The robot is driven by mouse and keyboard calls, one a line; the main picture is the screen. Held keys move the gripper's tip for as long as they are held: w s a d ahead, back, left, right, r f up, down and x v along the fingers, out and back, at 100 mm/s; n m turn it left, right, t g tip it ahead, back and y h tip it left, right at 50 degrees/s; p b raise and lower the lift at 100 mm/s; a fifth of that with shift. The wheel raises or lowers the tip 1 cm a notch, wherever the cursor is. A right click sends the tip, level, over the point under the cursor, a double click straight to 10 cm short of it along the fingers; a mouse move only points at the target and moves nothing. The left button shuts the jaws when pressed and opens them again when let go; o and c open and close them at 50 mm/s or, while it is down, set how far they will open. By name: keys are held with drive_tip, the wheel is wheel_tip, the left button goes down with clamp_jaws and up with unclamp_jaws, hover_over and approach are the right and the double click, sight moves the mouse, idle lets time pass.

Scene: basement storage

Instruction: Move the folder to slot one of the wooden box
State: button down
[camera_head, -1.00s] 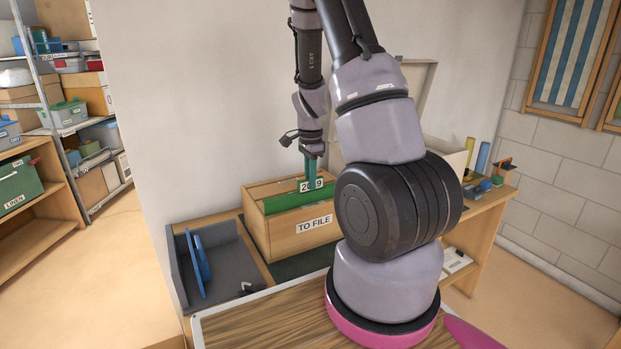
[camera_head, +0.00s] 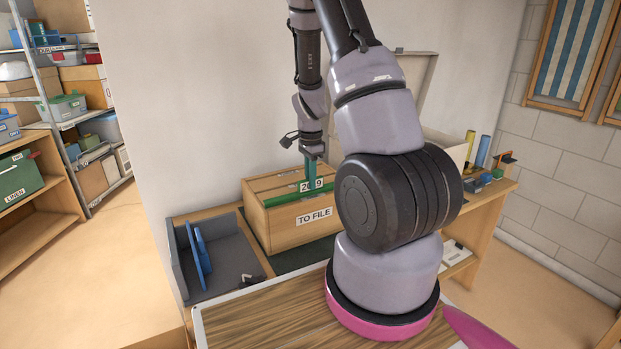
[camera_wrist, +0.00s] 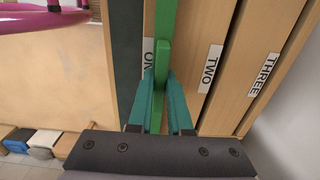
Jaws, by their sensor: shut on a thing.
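The wooden box (camera_head: 285,233) stands on the bench by the wall, with a "TO FILE" label on its front. In the wrist view its top (camera_wrist: 225,30) carries labels ONE, TWO and THREE. The green folder (camera_head: 284,200) with a "2019" tag sits low in the box near its front side, only a thin strip showing above the wood. My gripper (camera_head: 313,178) is upright above the box, shut on the folder. In the wrist view the teal fingers (camera_wrist: 164,85) pinch the folder (camera_wrist: 164,45), beside the partly hidden ONE label. The folder's lower part is hidden inside the box.
A grey tray (camera_head: 232,262) with a blue upright piece (camera_head: 199,252) is left of the box. A pale open-lidded box (camera_head: 447,146) and small items stand right, partly behind my arm. A wall is close behind.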

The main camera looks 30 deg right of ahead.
drive_tip(key=shift+f, duration=0.65)
drive_tip(key=c, duration=0.8)
unclamp_jaws()
drive_tip(key=shift+o, duration=0.2)
wheel_tip(320, 180, up, 11)
drive_tip(key=shift+f, duration=0.1)
